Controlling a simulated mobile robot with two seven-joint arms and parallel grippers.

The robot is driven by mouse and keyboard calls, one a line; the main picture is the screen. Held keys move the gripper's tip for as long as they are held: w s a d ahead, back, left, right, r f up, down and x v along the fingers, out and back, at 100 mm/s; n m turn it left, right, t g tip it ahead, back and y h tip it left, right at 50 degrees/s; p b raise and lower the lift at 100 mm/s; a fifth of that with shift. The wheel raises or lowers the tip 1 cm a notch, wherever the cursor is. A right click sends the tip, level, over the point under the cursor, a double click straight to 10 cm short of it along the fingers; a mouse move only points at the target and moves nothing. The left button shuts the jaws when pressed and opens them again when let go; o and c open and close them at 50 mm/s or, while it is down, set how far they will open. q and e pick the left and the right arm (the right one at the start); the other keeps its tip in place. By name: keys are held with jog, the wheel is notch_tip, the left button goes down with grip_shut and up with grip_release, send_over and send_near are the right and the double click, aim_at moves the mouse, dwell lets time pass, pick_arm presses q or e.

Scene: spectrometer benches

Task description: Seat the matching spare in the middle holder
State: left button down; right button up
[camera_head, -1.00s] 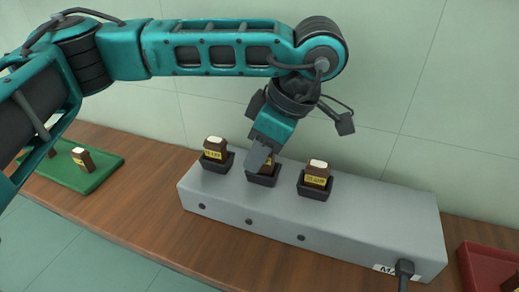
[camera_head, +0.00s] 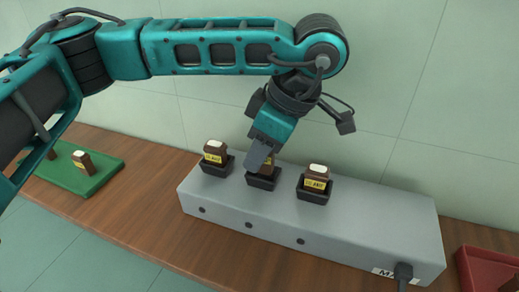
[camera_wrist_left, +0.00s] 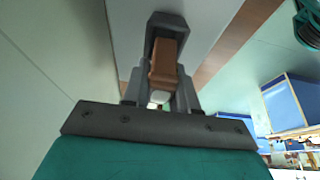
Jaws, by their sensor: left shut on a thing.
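My left gripper (camera_head: 259,157) points down at the middle holder (camera_head: 263,181), a black open-topped socket on the grey box (camera_head: 375,225). It is shut on a brown block (camera_head: 266,169) with a yellow label, partly hidden by a finger. In the left wrist view the brown block (camera_wrist_left: 163,62) is between the fingers, in line with the dark holder (camera_wrist_left: 166,20). Whether it is fully down in the holder I cannot tell. The left holder (camera_head: 217,168) and right holder (camera_head: 314,194) each hold a white-topped, yellow-labelled brown block. My right gripper is not in view.
A green tray (camera_head: 97,179) at the left bears brown blocks. A red tray (camera_head: 485,262) stands at the right edge. A black cable plug (camera_head: 403,271) is at the box's front right. The wall is close behind; wood bench is clear between green tray and box.

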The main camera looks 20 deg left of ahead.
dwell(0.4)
pick_arm(q)
jog(key=shift+f+b, duration=0.75)
jog(key=shift+b, duration=0.05)
